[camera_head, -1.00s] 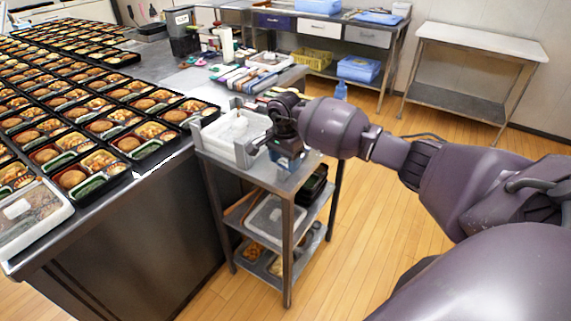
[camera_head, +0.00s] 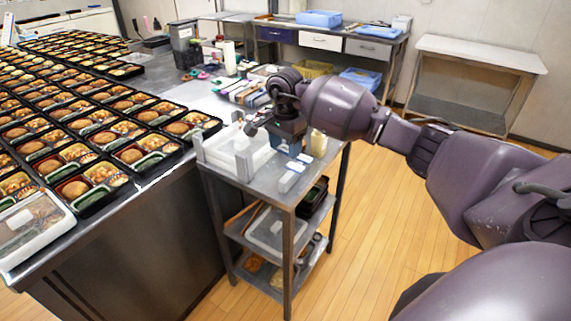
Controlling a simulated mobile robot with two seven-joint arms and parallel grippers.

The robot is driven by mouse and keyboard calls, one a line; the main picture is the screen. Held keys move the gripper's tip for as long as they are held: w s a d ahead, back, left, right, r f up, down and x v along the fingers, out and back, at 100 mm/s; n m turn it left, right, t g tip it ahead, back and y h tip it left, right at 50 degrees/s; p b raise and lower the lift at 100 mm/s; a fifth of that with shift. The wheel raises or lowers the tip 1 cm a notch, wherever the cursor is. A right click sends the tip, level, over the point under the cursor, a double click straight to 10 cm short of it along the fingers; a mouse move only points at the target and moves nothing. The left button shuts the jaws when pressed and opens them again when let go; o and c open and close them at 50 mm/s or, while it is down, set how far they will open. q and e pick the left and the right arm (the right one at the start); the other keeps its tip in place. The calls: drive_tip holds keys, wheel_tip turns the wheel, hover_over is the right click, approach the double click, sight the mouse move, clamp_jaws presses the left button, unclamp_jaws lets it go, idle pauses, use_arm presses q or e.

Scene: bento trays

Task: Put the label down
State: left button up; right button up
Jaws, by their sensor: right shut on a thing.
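My right gripper (camera_head: 249,127) is over the back of the white open box (camera_head: 262,156) on the top of the small steel cart (camera_head: 266,192). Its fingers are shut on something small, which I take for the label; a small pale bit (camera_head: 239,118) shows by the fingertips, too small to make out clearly. Small white and pale blue pieces (camera_head: 291,176) lie on the cart top to the right of the box. The dark wrist hides part of the cart's far side. My left gripper is not in view.
A long steel counter (camera_head: 165,192) with rows of filled bento trays (camera_head: 97,182) is on the left, close beside the cart. A clear-lidded white tray (camera_head: 33,232) lies at its near corner. Wooden floor (camera_head: 375,215) is open to the right of the cart.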

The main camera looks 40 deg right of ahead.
sight(284, 150)
wheel_tip(284, 150, up, 11)
idle(0.3)
drive_tip(key=shift+n, duration=0.3)
drive_tip(key=s+a+f+n, duration=0.6)
drive_tip(key=a+n, duration=0.1)
drive_tip(key=a, duration=0.1)
drive_tip(key=s+a+f+n, duration=0.7)
drive_tip(key=a, duration=0.2)
drive_tip(key=shift+s+a+n, duration=0.2)
drive_tip(key=shift+a+n, duration=0.05)
drive_tip(key=shift+n, duration=0.15)
drive_tip(key=shift+a, duration=0.1)
